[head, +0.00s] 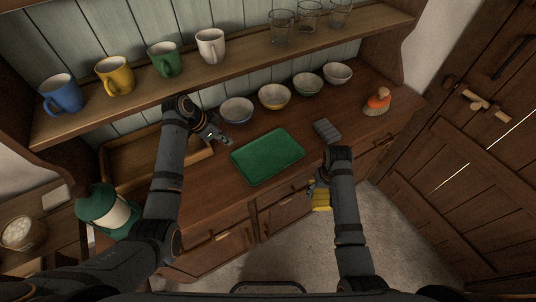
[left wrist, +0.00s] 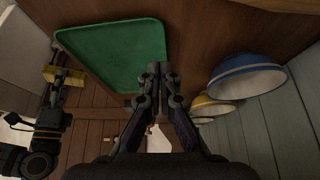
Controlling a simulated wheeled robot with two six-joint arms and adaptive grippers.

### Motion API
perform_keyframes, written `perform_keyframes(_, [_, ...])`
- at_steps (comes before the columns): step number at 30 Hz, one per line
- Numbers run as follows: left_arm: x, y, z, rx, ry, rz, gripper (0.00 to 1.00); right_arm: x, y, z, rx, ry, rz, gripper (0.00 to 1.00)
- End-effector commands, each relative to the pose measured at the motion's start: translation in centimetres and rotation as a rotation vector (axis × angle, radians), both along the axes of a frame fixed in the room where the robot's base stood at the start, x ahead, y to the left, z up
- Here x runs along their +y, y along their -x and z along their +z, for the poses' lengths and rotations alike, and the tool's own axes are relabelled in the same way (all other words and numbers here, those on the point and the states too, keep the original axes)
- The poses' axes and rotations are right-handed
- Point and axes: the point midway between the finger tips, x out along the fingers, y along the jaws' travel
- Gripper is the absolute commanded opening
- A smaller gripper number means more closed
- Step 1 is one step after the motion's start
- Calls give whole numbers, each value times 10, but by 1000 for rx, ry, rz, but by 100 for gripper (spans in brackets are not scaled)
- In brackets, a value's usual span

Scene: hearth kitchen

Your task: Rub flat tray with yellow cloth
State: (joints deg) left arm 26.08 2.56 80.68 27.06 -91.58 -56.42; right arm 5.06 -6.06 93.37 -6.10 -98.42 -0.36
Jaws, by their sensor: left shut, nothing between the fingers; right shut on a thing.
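The flat green tray (head: 268,156) lies on the wooden counter near its front edge; it also shows in the left wrist view (left wrist: 112,50). The yellow cloth (head: 321,199) hangs from my right gripper (head: 322,180), which is shut on it in front of the counter edge, right of and apart from the tray. The cloth also shows at the left of the left wrist view (left wrist: 66,76). My left gripper (head: 226,141) is shut and empty above the counter, just behind the tray's left corner; its closed fingers show in the left wrist view (left wrist: 155,72).
Several bowls, among them a blue one (head: 236,110), stand behind the tray. A grey block (head: 327,130) and an orange brush (head: 378,101) are to its right. Mugs and glasses stand on the shelf (head: 240,67) above.

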Motion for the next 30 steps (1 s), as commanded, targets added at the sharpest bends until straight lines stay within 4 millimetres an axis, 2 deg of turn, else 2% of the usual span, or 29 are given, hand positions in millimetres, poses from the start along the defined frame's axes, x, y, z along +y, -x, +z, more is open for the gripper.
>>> perform_keyframes(4, [10, 4, 18, -3, -2, 1, 0, 0, 0, 0, 0, 0, 0, 38])
perform_keyframes(12, [37, 20, 75, -4, -5, 1, 0, 0, 0, 0, 0, 0, 0, 38])
perform_keyframes(16, [45, 25, 95, -4, -2, 0, 0, 0, 0, 0, 0, 0, 0, 38])
perform_keyframes(21, [49, 29, 104, -1, -1, 0, 0, 0, 0, 0, 0, 0, 0, 38])
perform_keyframes(30, [49, 29, 105, -1, 0, 0, 0, 0, 0, 0, 0, 0, 0, 38])
